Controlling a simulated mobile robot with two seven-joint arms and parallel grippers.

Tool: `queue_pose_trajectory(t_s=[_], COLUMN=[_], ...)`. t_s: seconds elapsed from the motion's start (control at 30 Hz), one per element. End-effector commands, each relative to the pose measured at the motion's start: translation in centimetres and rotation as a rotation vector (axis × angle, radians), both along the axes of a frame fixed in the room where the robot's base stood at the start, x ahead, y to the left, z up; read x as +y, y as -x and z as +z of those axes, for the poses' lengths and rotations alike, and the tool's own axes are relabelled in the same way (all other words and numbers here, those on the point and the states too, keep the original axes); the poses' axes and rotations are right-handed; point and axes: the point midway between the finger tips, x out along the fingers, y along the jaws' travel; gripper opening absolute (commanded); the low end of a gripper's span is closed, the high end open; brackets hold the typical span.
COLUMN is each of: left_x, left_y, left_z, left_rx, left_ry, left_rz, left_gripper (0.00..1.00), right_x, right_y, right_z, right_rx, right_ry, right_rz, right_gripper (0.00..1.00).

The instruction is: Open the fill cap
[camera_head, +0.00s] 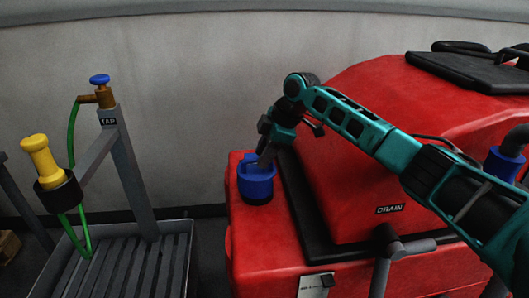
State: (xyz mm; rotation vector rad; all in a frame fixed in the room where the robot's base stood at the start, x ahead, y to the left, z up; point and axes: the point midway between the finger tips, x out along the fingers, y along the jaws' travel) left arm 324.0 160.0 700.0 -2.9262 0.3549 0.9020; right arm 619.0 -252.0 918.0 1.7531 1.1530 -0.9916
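A blue cap (257,188) sits on the front left corner of the red scrubber machine (350,190). It is round, with a raised part on top. My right gripper (258,165) reaches down from above, with its fingertips at the top of the cap. The fingers overlap the cap in the picture, and I cannot tell whether they are closed on it. My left gripper is not in view.
A grey stand with a TAP label (109,121) carries a blue-handled tap (99,80), a green hose (73,130) and a yellow nozzle (40,157). A grated tray (135,265) lies below. Another blue fitting (505,165) is at the right, and a DRAIN label (389,209) is on the machine.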

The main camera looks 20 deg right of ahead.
Motion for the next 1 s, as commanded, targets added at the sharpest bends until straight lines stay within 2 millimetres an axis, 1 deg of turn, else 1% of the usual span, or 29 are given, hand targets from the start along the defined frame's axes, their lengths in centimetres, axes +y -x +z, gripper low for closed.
queue_pose_trajectory(t_s=[0.03,0.3,0.37,0.83,1.0], left_x=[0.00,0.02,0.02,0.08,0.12], left_y=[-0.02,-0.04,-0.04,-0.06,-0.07], left_z=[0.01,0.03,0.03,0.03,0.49], left_rx=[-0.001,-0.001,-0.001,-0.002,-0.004], left_ry=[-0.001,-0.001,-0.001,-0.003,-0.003], left_rz=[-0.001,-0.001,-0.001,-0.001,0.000], left_gripper=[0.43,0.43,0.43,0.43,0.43], right_x=[0.00,0.00,0.00,-0.01,-0.05], right_y=[0.01,0.01,0.01,0.03,-0.12], right_z=[0.00,0.02,0.02,0.03,0.34], right_rx=[0.000,0.000,0.000,0.001,0.001], right_ry=[0.000,0.000,0.000,0.000,0.000], right_rz=[0.000,0.000,0.000,0.000,0.000], right_gripper=[0.30,0.05,0.00,0.00,0.00])
